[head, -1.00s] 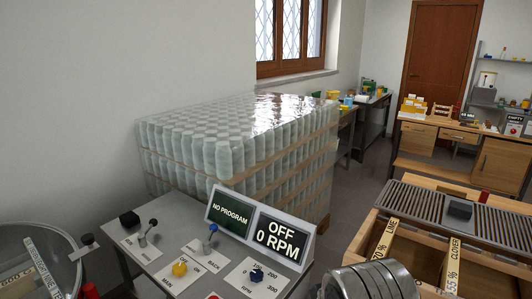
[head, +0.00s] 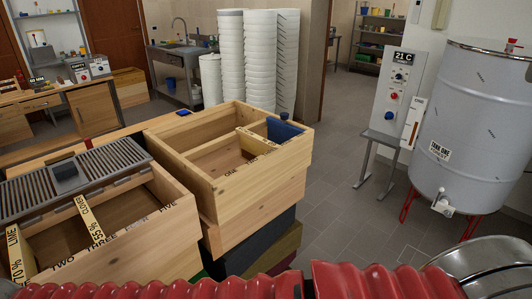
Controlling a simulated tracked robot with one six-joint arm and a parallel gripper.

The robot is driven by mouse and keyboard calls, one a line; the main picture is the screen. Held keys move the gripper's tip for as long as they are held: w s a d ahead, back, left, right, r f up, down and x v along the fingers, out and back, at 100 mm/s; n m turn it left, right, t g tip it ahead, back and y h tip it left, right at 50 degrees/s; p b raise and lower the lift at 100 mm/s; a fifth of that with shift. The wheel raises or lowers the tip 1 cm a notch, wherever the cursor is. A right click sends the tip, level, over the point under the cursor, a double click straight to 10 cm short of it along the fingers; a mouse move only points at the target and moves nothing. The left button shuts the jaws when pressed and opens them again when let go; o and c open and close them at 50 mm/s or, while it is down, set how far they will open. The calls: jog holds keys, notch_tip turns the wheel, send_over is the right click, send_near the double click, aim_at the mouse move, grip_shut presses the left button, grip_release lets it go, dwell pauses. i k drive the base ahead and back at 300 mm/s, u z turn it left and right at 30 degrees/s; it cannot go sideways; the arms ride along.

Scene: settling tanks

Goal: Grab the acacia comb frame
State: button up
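No frame label reading acacia is legible in the head view. The left wooden box (head: 165,187) holds a frame with a pale top bar marked CLOVER 55% (head: 95,221) and one marked LIME 70% (head: 15,254). Slot words TWO, THREE and FIVE show on its front rim. The right wooden box (head: 255,188) has a wooden divider, slot words on its rim, and a blue item (head: 285,130) at its right end. I cannot tell whether a comb frame hangs in it. My gripper is not in view.
A slatted grey grille (head: 110,155) with a dark block (head: 65,170) covers the left box's back. A steel tank marked TANK ONE (head: 470,130) and a 21 C control panel (head: 400,95) stand right. White stacks (head: 232,60) stand behind. Floor between the boxes and tank is clear.

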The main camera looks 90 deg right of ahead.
aim_at(252, 145)
jog(key=z, duration=2.55)
jog(key=k, duration=0.45)
jog(key=z, duration=0.35)
jog(key=i, duration=0.5)
jog(key=z, duration=0.05)
